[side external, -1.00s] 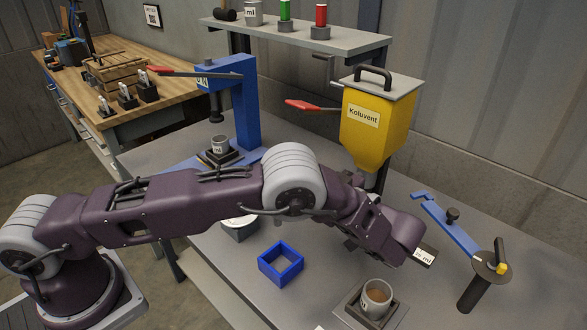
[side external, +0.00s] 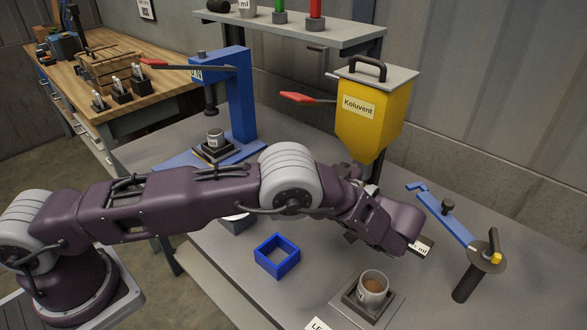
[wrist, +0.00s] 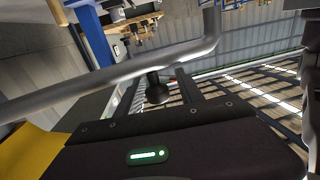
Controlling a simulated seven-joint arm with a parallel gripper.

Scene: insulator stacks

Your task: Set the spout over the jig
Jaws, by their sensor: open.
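The yellow hopper (side external: 370,115) labelled Koluvent stands at the centre back in the side view. A dark grey piece, which may be the spout (side external: 374,170), shows below it; my arm hides the rest. What looks like the jig (side external: 350,296), a dark square nest on a grey plate, sits at the front right with a brown-filled cup (side external: 373,290) in it. In the wrist view, a grey bent tube (wrist: 120,75) crosses in front of my gripper's black body.
A blue pivoting bar (side external: 447,220) on a post stands at the right. A blue square frame (side external: 291,265) lies left of the cup. A blue press (side external: 240,105) holds another cup (side external: 215,138).

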